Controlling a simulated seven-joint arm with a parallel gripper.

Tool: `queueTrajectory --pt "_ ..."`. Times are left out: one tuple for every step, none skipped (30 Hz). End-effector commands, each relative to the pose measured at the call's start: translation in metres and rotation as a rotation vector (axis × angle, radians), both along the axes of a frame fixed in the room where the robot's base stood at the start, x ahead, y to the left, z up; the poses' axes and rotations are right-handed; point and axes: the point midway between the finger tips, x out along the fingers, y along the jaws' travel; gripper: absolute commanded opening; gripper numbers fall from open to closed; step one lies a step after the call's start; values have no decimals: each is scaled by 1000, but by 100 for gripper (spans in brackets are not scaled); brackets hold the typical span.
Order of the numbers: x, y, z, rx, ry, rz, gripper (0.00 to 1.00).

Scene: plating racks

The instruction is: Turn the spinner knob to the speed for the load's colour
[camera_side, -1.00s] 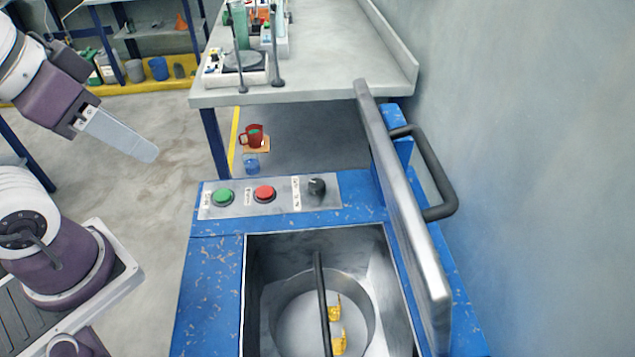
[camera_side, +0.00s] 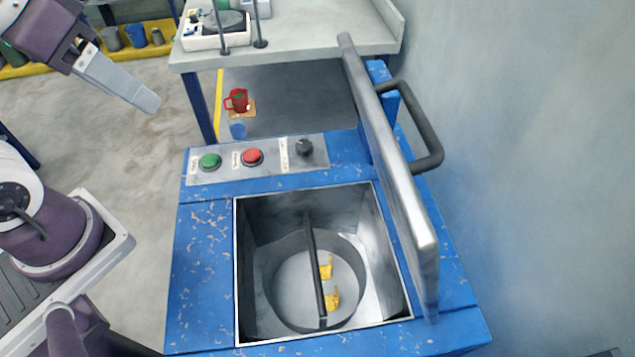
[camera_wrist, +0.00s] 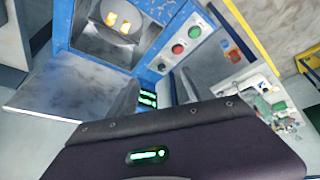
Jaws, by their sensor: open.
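The dark spinner knob (camera_side: 304,147) sits at the right end of the grey control panel (camera_side: 225,168); its pointer is too small to read. In the wrist view the knob (camera_wrist: 163,67) is beyond my fingers. The load is two yellow pieces (camera_side: 331,300), lying in the round basket (camera_side: 268,318) inside the blue spinner (camera_side: 203,260), right of a dark bar. They also show in the wrist view (camera_wrist: 111,18). The lid (camera_side: 385,150) stands open. My gripper (camera_wrist: 155,93) is open and empty, apart from the knob. In the side view one grey finger shows at upper left.
A green button (camera_side: 209,161) and a red button (camera_side: 252,157) are left of the knob, with a white label strip between red button and knob. A red mug (camera_side: 238,99) and blue cup (camera_side: 237,130) are behind the panel. A grey bench (camera_side: 300,50) stands behind.

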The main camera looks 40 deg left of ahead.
Motion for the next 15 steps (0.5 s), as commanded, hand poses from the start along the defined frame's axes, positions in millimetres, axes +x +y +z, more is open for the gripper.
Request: queueTrajectory --pt "21 -3 3 -42 41 40 59" --pt "38 -5 5 -72 67 74 59" --pt "62 -7 4 -112 104 128 59" --pt "81 -9 2 -141 133 171 59" --pt "100 -10 -2 -164 162 216 59" --pt "127 -12 -12 -192 200 281 59" --pt "146 -14 -21 -209 227 329 59" --pt "166 -15 -33 -221 254 380 59" --pt "191 -17 -52 -233 289 447 59" --pt "209 -18 -69 -239 314 500 59" --pt "226 -20 -87 -238 337 548 59" --pt "246 -21 -113 -237 362 612 59" --pt "259 -22 -133 -231 378 656 59" --pt "269 -23 -153 -225 392 696 59" --pt "280 -23 -177 -215 407 744 59"
